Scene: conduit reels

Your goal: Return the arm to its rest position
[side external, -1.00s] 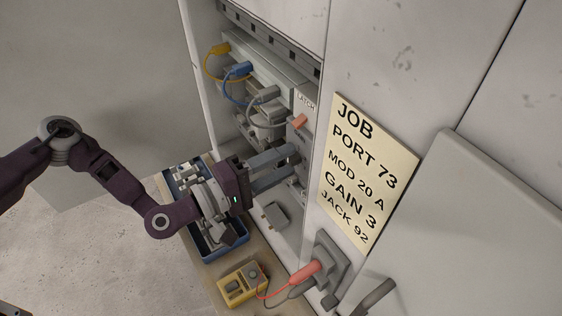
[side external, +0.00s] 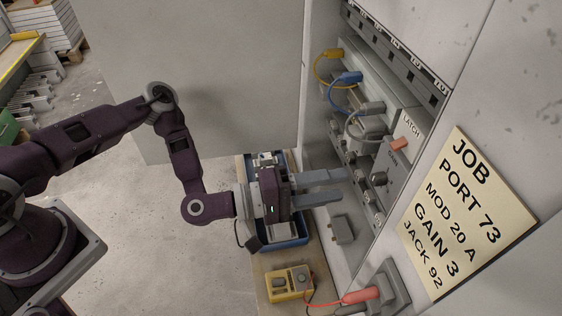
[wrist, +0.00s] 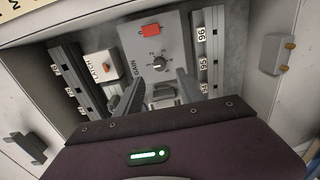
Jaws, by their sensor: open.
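My gripper (side external: 338,186) is open and empty in front of the open cabinet's panel, its two grey fingers pointing right toward it. In the wrist view my gripper (wrist: 160,88) has its fingers apart below the grey GAIN module (wrist: 152,45). That module has a knob (wrist: 159,64) and a red block (wrist: 151,30) on top. The fingers touch nothing that I can make out. In the side view the gain knob (side external: 379,178) stands clear, right of the fingertips. My arm reaches in from the left.
A blue tray (side external: 285,246) lies beneath my gripper. A yellow meter (side external: 289,284) sits in front of it, with a red probe (side external: 361,296) at a grey socket. Yellow (side external: 334,55) and blue (side external: 347,77) plugs line the panel. A job card (side external: 468,215) hangs at right.

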